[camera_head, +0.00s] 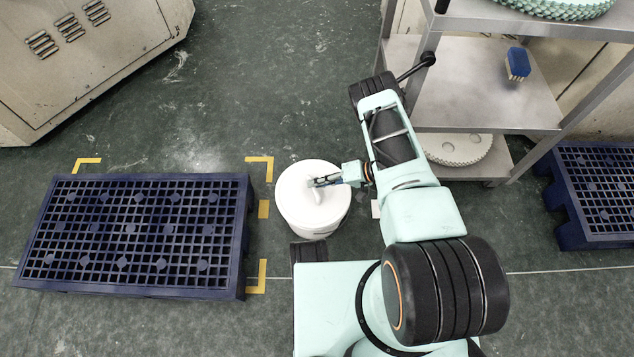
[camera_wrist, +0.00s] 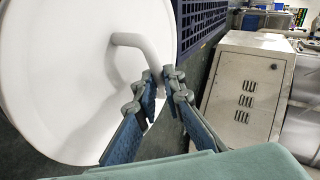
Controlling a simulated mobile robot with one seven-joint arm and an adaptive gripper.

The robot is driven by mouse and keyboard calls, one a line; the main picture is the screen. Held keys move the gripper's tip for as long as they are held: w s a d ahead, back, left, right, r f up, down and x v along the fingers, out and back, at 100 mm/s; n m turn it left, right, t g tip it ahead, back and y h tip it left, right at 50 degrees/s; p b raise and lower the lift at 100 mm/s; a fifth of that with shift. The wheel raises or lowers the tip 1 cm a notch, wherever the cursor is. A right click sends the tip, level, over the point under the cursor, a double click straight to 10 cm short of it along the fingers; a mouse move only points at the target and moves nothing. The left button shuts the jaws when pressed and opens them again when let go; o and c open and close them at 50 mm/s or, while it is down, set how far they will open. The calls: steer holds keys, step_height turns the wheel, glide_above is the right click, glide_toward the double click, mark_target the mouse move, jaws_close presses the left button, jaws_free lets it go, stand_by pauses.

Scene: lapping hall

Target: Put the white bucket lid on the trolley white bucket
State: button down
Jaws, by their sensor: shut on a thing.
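The white lid (camera_head: 296,189) is a round disc with a curved white handle on top. It lies over a white bucket (camera_head: 312,232) in the head view, but I cannot tell whether it rests on the rim or hangs just above it. My gripper (camera_head: 322,182) reaches in from the right at the handle. In the wrist view the lid (camera_wrist: 70,70) fills the left side, and my gripper (camera_wrist: 172,78) is shut on the end of its handle (camera_wrist: 140,45). No trolley is clearly identifiable.
A blue slotted pallet (camera_head: 245,215) lies left of the bucket, with yellow floor marks (camera_head: 263,209) between. A steel shelf unit (camera_head: 480,100) stands at the right, and another blue pallet (camera_head: 590,200) beyond it. A beige cabinet (camera_head: 80,50) is at upper left. Floor behind the bucket is clear.

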steer(key=shift+f, duration=0.25)
steer(key=c, duration=2)
jaws_free()
steer(key=shift+o, duration=0.2)
steer(key=v, duration=1.2)
steer(key=shift+r, duration=0.1)
